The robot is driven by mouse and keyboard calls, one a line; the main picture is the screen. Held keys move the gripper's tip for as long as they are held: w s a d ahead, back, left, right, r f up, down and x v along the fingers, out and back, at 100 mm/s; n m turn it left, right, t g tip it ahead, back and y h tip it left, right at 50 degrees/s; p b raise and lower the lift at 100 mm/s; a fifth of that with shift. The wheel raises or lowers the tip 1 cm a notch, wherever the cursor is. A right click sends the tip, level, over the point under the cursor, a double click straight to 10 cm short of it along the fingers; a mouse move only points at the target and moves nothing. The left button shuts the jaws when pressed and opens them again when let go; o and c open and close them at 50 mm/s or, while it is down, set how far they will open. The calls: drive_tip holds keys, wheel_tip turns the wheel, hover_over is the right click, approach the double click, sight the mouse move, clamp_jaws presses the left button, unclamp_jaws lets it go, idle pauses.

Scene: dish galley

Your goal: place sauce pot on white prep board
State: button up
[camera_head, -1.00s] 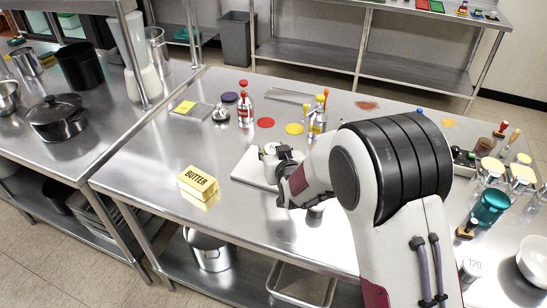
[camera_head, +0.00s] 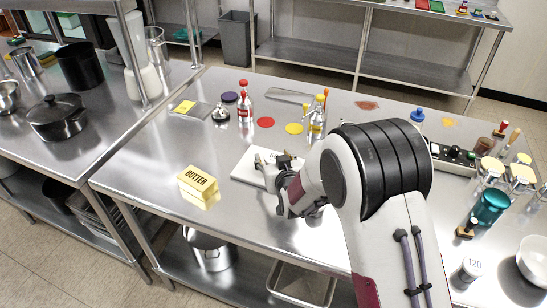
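The white prep board (camera_head: 243,172) lies flat on the steel table, left of my arm, with its right side hidden behind my gripper. My gripper (camera_head: 270,180) is over or beside the board's right part; its height above the board is unclear. Its fingers are small and partly hidden, so I cannot tell whether they are open or shut, or hold anything. No thing is plainly recognisable as the sauce pot near the board. A small metallic patch (camera_head: 316,212) shows below my wrist; I cannot tell whether it is a vessel or a reflection.
A yellow butter block (camera_head: 197,183) sits left of the board. Red-capped (camera_head: 245,103) and yellow-topped bottles (camera_head: 317,120) stand behind. A black lidded pot (camera_head: 57,118) is on the left counter. Jars and a teal container (camera_head: 490,207) crowd the right. The table's front left is clear.

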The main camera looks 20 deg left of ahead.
drive_tip(key=shift+r, duration=0.15)
drive_tip(key=v, duration=1.2)
idle(0.6)
drive_tip(key=shift+d, duration=0.1)
idle(0.6)
drive_tip(key=s+d+r+m+g+h, duration=0.1)
drive_tip(key=s+d+r, duration=0.1)
drive_tip(key=d+r, duration=0.35)
drive_tip(key=s+d+r+m+h, duration=0.1)
drive_tip(key=s+d+r+h, duration=0.1)
drive_tip(key=d, duration=0.7)
drive_tip(key=s+d+r+m+g+h, duration=0.1)
drive_tip(key=s+d+r, duration=0.1)
drive_tip(key=d+r, duration=0.35)
drive_tip(key=s+d+m+g+h, duration=0.1)
drive_tip(key=s+d+m, duration=0.1)
drive_tip(key=s+d, duration=0.6)
drive_tip(key=s+d+m+g+h, duration=0.1)
drive_tip(key=s+d+g+h, duration=0.1)
drive_tip(key=s+d, duration=0.6)
drive_tip(key=s, duration=0.6)
drive_tip(key=shift+s+d+r+m+g, duration=0.25)
drive_tip(key=shift+d+m+g, duration=0.05)
drive_tip(key=shift+d+m, duration=0.1)
